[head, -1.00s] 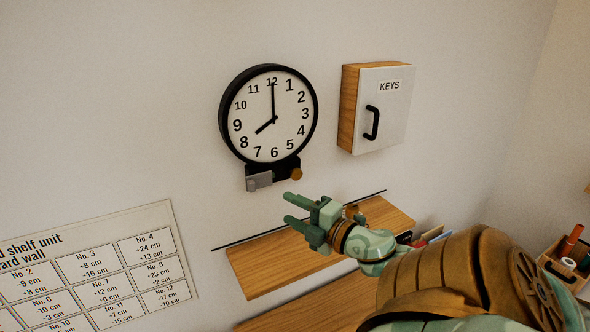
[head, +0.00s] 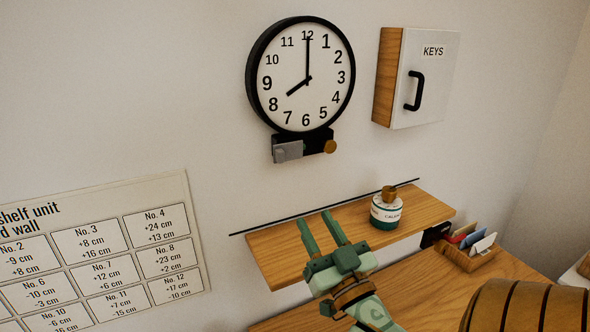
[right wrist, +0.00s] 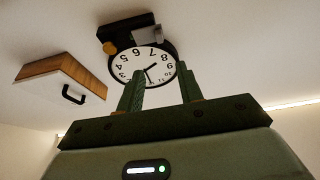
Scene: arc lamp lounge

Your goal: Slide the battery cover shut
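The wall clock (head: 300,75) has a black rim and a white face, with a black battery box (head: 316,143) fixed beneath it. A grey cover (head: 288,151) sits at the left part of this box and a round brass knob (head: 330,146) at its right end. In the right wrist view the clock (right wrist: 143,66) appears upside down, with the grey cover (right wrist: 148,35) above it. My right gripper (head: 322,219) is below the battery box, in front of the shelf, its two fingers apart and empty, touching nothing I can see. My left gripper is not in view.
A wooden shelf (head: 285,250) is on the wall below the clock, with a labelled jar (head: 386,211) on it. A key cabinet (head: 430,75) hangs to the right. A wooden desk (head: 430,292) is below, with a card holder (head: 470,256). A printed chart (head: 95,260) is at left.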

